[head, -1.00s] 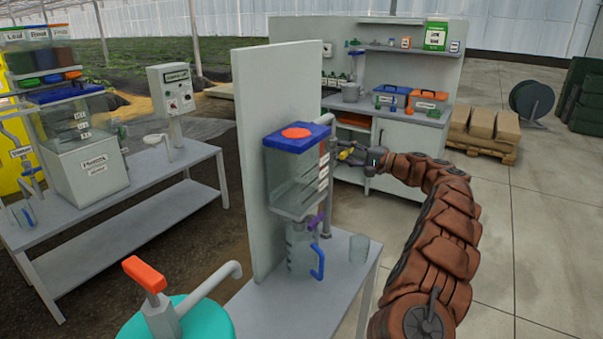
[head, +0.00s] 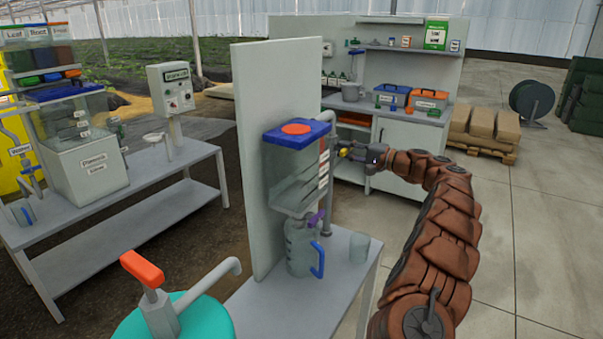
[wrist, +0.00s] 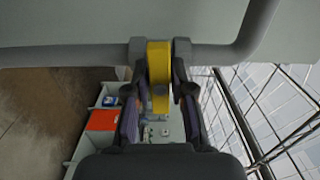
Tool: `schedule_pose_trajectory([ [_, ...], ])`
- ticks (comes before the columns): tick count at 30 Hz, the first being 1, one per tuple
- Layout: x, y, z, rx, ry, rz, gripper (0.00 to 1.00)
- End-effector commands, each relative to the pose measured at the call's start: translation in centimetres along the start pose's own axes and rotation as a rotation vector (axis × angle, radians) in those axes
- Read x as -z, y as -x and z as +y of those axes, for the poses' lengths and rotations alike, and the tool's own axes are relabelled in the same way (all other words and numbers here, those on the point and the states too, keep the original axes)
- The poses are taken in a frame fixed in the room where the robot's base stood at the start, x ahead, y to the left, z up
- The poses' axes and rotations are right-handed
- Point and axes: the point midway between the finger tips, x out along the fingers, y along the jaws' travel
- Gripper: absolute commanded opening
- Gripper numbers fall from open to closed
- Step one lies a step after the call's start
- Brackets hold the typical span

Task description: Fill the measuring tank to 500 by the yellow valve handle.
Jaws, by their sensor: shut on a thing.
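The measuring tank (head: 290,182) is a clear box with a blue lid and an orange cap, mounted on a grey panel, with white level labels on its right side. Its liquid level is too faint to read. The yellow valve handle (head: 345,153) is on the pipe at the tank's right. In the wrist view the handle (wrist: 158,75) points across the grey pipe, between my two fingers. My gripper (head: 357,154) is shut on it; its fingers also show in the wrist view (wrist: 159,95).
A purple lever (head: 316,218) sits under the tank, above a clear jug (head: 299,250) with a blue handle. A glass beaker (head: 359,248) stands to the right. A teal drum (head: 180,322) with an orange-handled pump is in front.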

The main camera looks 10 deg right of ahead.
Motion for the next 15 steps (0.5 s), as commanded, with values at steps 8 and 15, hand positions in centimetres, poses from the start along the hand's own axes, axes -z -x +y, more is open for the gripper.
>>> schedule_pose_trajectory([
  [8, -0.03, 0.0, 0.66, 0.002, 0.155, 0.001, 0.0],
  [15, -0.07, -0.02, 0.79, -0.001, 0.306, 0.0, 0.0],
])
